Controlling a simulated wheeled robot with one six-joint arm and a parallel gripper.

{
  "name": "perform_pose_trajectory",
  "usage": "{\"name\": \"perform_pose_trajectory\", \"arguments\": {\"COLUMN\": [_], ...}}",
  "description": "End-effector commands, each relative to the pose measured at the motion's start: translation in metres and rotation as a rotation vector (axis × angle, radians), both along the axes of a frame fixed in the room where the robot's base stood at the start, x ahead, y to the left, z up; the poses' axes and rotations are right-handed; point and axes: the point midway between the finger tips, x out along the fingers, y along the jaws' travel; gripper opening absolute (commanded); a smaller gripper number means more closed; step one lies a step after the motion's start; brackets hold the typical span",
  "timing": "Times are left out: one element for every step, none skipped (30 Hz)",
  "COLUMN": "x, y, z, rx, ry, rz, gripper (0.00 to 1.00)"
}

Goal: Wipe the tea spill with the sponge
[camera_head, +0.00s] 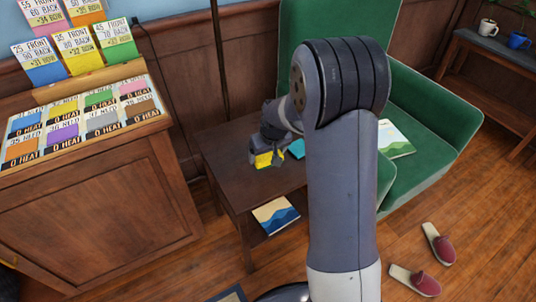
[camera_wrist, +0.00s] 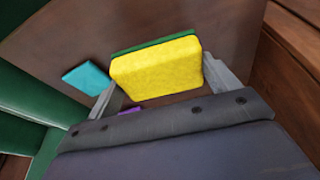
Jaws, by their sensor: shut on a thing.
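My gripper (camera_wrist: 165,82) is shut on a yellow sponge (camera_wrist: 157,70) with a green scouring side, one finger at each end of it. In the head view my gripper (camera_head: 274,146) and the sponge (camera_head: 264,160) are over the dark wooden side table (camera_head: 235,176). I cannot tell whether the sponge touches the tabletop. The tabletop (camera_wrist: 75,42) also shows in the wrist view. No tea spill can be made out in either view; my arm and the sponge hide part of the table.
A teal item (camera_head: 297,149) lies on the table, close to the green armchair (camera_head: 430,105). A small purple item (camera_wrist: 130,110) shows near a finger. A book (camera_head: 275,215) is on the lower shelf. A wooden stand with cards (camera_head: 95,200) is at left; slippers (camera_head: 438,243) lie on the floor.

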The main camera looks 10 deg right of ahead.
Motion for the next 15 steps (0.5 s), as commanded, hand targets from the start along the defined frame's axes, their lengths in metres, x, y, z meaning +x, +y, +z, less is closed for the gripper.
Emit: {"name": "perform_pose_trajectory", "arguments": {"x": [0.000, 0.000, 0.000, 0.000, 0.000, -0.001, -0.001, -0.001, -0.001, -0.001, -0.001, -0.001, -0.001, -0.001, -0.001], "y": [0.000, 0.001, 0.001, 0.001, 0.001, 0.001, 0.001, 0.001, 0.001, 0.001, 0.001, 0.001, 0.001, 0.001, 0.001], "z": [0.009, 0.011, 0.015, 0.017, 0.019, 0.022, 0.023, 0.024, 0.025, 0.025, 0.025, 0.025, 0.024, 0.024, 0.024], "rx": [0.000, 0.000, 0.000, 0.000, 0.000, 0.000, 0.000, 0.000, 0.000, 0.000, 0.000, 0.000, 0.000, 0.000, 0.000], "ry": [-0.001, -0.001, -0.001, 0.000, 0.000, 0.000, 0.000, 0.000, 0.000, 0.001, 0.001, 0.001, 0.001, 0.000, 0.000], "rz": [0.000, 0.000, 0.000, 0.000, 0.000, -0.001, -0.001, -0.001, -0.001, -0.001, -0.001, -0.001, -0.001, -0.001, -0.001], "gripper": [0.61, 0.61, 0.61, 0.61, 0.61, 0.61, 0.61, 0.61, 0.61, 0.61, 0.61, 0.61, 0.61, 0.61, 0.61]}}
